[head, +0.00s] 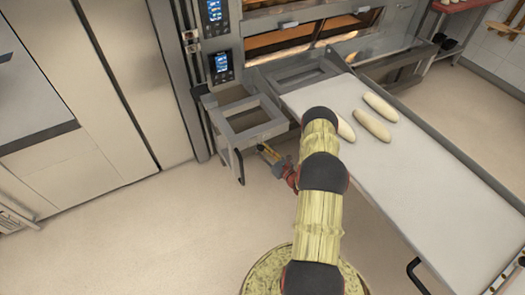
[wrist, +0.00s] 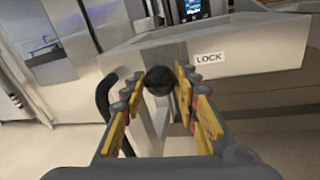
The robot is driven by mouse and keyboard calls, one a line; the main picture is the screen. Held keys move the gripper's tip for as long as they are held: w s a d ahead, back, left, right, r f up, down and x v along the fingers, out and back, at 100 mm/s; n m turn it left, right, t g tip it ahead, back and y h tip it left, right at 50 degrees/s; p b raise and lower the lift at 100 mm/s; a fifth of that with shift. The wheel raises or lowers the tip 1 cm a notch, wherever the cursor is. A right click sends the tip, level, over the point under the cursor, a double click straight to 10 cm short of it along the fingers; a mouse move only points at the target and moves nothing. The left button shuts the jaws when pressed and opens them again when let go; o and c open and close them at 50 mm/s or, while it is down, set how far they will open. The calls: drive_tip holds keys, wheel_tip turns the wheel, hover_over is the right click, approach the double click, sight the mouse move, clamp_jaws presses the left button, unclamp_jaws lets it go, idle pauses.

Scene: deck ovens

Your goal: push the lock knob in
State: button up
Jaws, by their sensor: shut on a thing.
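The lock knob (wrist: 159,80) is a round black ball on the front of the grey metal frame, left of a white label reading LOCK (wrist: 209,58) in the wrist view. My gripper (wrist: 160,84) has its yellow-padded fingers on either side of the knob and is shut on it. The knob itself cannot be made out there.
A white loading belt (head: 440,200) with several pale dough loaves (head: 372,125) lies to the right of my arm. The deck oven (head: 300,38) stands behind, with control screens (head: 221,65) at its left. A black curved handle (wrist: 104,97) is left of the fingers. Floor at the left is clear.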

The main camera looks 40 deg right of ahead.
clamp_jaws()
drive_tip(key=shift+w, duration=0.1)
drive_tip(key=shift+w+d+b, duration=0.2)
drive_tip(key=shift+w+b, duration=0.1)
drive_tip(key=shift+w, duration=0.3)
drive_tip(key=shift+w+d+b, duration=0.15)
drive_tip(key=shift+w+b, duration=0.1)
drive_tip(key=shift+w, duration=0.35)
drive_tip(key=o, duration=0.6)
unclamp_jaws()
drive_tip(key=shift+r, duration=0.1)
drive_tip(key=o, duration=0.5)
drive_tip(key=s, duration=1.2)
drive_tip(key=shift+a, duration=0.25)
